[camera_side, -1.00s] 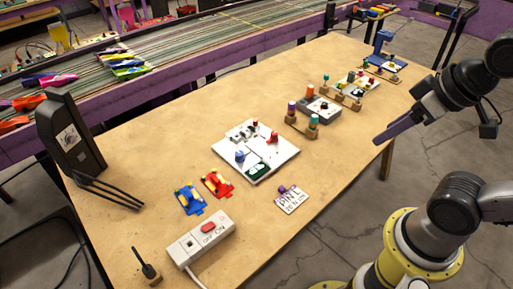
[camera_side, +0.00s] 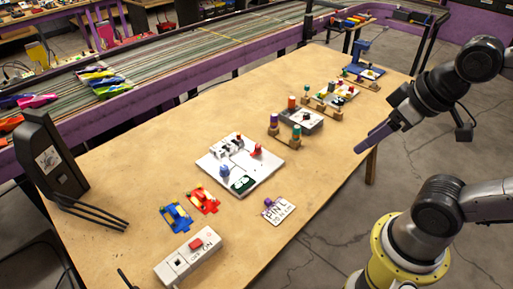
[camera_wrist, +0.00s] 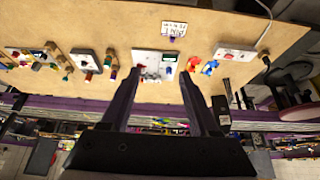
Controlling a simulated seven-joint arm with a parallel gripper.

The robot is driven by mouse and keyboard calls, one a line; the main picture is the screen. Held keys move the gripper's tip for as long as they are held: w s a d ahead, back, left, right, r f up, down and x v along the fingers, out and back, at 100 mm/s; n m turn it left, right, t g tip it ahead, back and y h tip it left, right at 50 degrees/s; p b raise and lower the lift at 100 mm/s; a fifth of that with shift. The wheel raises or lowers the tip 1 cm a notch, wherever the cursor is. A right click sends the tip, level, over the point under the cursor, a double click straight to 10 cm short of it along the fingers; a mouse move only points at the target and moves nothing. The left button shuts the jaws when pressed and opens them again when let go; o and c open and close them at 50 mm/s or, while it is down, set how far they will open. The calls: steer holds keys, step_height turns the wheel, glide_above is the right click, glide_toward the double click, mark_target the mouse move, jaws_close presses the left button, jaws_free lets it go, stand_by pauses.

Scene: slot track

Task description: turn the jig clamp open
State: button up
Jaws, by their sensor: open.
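My gripper (camera_side: 372,138) is open and empty, held in the air off the table's right edge, apart from everything on the table. In the wrist view, its two dark fingers (camera_wrist: 158,72) are spread. A white fixture board (camera_side: 212,161) lies mid-table with a blue knob (camera_side: 224,171), a red knob (camera_side: 256,150) and a dark green patch. It also shows beyond the fingertips in the wrist view (camera_wrist: 140,56). A grey box (camera_side: 313,124) stands behind it with a dark knob on top. I cannot tell for sure which part is the jig clamp, or its position.
Wooden posts with coloured tops (camera_side: 274,128) stand beside the grey box. Blue (camera_side: 175,217) and red (camera_side: 204,199) toy-like pieces, a PIN L card (camera_side: 280,211) and a power switch strip (camera_side: 189,257) lie nearer. A black upright unit (camera_side: 50,160) stands left. Bare wood lies between.

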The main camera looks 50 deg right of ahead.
steer(key=w+r+m, duration=0.7)
steer(key=w+r, duration=0.2)
steer(key=w, duration=0.1)
steer(key=m+g, duration=0.6)
steer(key=m, duration=0.2)
glide_above(258, 145)
step_height(258, 145, down, 25)
step_height(258, 145, down, 14)
